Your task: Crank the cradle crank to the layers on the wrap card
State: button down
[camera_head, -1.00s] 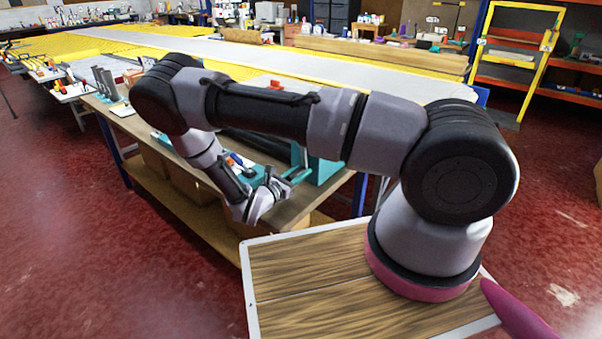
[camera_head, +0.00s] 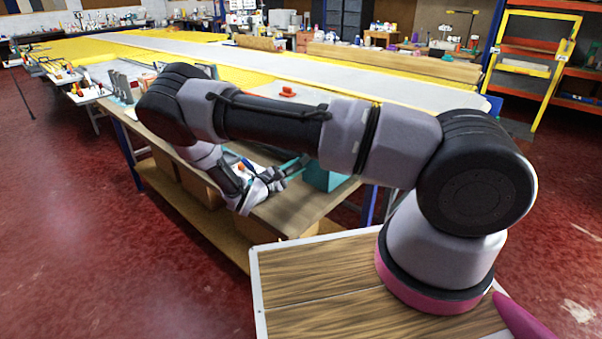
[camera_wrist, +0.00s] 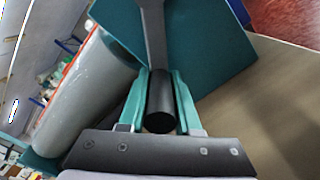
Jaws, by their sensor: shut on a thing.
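The cradle crank (camera_wrist: 153,30) shows in the wrist view as a dark arm ending in a black round grip (camera_wrist: 160,115). My gripper (camera_wrist: 160,78) is shut on that grip, with one teal finger on each side. Behind the crank is a teal cradle plate (camera_wrist: 195,45), and a grey roll (camera_wrist: 85,90) with an orange edge lies to its left. In the head view my gripper (camera_head: 290,168) is at the teal cradle (camera_head: 325,178) on the bench, and my arm hides much of it. I cannot make out the wrap card.
The wooden bench top (camera_head: 310,210) is bare at its near right end. Cardboard boxes (camera_head: 200,187) stand on the shelf below. A long table with a yellow frame (camera_head: 275,60) runs behind, and a yellow rack (camera_head: 510,60) stands at the back right.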

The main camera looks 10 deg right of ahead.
jog(key=shift+w+a+r+m, duration=0.3)
jog(key=shift+w+r+m, duration=0.1)
jog(key=shift+r+m, duration=0.55)
jog(key=shift+w+a+r+m, duration=0.4)
jog(key=shift+r+m, duration=0.3)
jog(key=shift+m, duration=0.5)
jog(key=shift+w+a+r+m, duration=0.25)
jog(key=shift+w+r+m, duration=0.2)
jog(key=shift+r+m, duration=0.5)
jog(key=c, duration=0.6)
grip_release()
notch_tip(320, 180, up, 10)
jog(key=shift+r, duration=0.1)
